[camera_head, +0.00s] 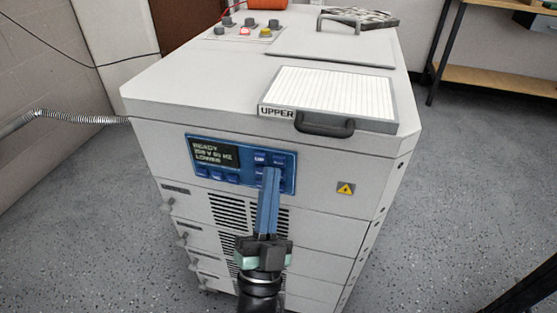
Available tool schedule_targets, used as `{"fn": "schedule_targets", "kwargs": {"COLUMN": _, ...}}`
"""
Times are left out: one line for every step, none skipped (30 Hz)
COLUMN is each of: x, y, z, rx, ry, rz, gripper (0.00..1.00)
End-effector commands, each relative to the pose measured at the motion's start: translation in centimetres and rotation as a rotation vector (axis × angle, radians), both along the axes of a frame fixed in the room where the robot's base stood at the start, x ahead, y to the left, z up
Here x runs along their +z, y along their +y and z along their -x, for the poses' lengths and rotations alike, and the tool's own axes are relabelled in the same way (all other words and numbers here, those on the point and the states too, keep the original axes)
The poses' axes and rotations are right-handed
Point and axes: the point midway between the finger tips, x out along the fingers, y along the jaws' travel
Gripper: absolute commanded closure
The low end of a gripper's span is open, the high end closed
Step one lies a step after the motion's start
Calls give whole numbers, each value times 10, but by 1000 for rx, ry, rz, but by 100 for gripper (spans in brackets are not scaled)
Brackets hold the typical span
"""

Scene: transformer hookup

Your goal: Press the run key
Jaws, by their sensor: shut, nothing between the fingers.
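A blue control panel (240,161) is on the front of the grey cabinet (155,146). Its dark display (215,153) reads READY, with a line of small values and LOWER below. Small blue keys sit under the display and to its right. One key right of the display (260,158) has a label too small to read surely. My gripper (271,172) is shut and empty, its blue fingers pointing up at the right part of the panel. The fingers hide some lower right keys. I cannot tell whether the tips touch a key or which key is run.
On the cabinet top are a white ribbed panel (330,92) marked UPPER with a black handle (324,126), and several terminals (245,31). A yellow warning label (346,188) is right of the control panel. A corrugated hose (75,117) meets the left side.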

Motion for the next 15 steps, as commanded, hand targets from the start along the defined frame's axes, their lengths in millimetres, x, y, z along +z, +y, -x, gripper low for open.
{"fn": "schedule_targets", "kwargs": {"x": 0, "y": 0, "z": 0, "rx": 0, "ry": 0, "rz": 0, "gripper": 100}}
{"fn": "schedule_targets", "kwargs": {"x": 0, "y": 0, "z": 0, "rx": 0, "ry": 0, "rz": 0, "gripper": 100}}
{"fn": "schedule_targets", "kwargs": {"x": 0, "y": 0, "z": 0, "rx": 0, "ry": 0, "rz": 0, "gripper": 100}}
{"fn": "schedule_targets", "kwargs": {"x": 0, "y": 0, "z": 0, "rx": 0, "ry": 0, "rz": 0, "gripper": 100}}
{"fn": "schedule_targets", "kwargs": {"x": 0, "y": 0, "z": 0, "rx": 0, "ry": 0, "rz": 0, "gripper": 100}}
{"fn": "schedule_targets", "kwargs": {"x": 0, "y": 0, "z": 0, "rx": 0, "ry": 0, "rz": 0, "gripper": 100}}
{"fn": "schedule_targets", "kwargs": {"x": 0, "y": 0, "z": 0, "rx": 0, "ry": 0, "rz": 0, "gripper": 100}}
{"fn": "schedule_targets", "kwargs": {"x": 0, "y": 0, "z": -1, "rx": 0, "ry": 0, "rz": 0, "gripper": 100}}
{"fn": "schedule_targets", "kwargs": {"x": -1, "y": 0, "z": -1, "rx": 0, "ry": -1, "rz": 0, "gripper": 100}}
{"fn": "schedule_targets", "kwargs": {"x": -1, "y": -1, "z": -2, "rx": 0, "ry": -1, "rz": 0, "gripper": 100}}
{"fn": "schedule_targets", "kwargs": {"x": -1, "y": -1, "z": -3, "rx": -1, "ry": -2, "rz": 0, "gripper": 100}}
{"fn": "schedule_targets", "kwargs": {"x": -1, "y": -2, "z": -4, "rx": -2, "ry": -2, "rz": 0, "gripper": 100}}
{"fn": "schedule_targets", "kwargs": {"x": -1, "y": -2, "z": -5, "rx": -2, "ry": -2, "rz": 0, "gripper": 100}}
{"fn": "schedule_targets", "kwargs": {"x": -1, "y": -2, "z": -6, "rx": -1, "ry": -1, "rz": 0, "gripper": 100}}
{"fn": "schedule_targets", "kwargs": {"x": -1, "y": -3, "z": -7, "rx": -1, "ry": -1, "rz": 0, "gripper": 100}}
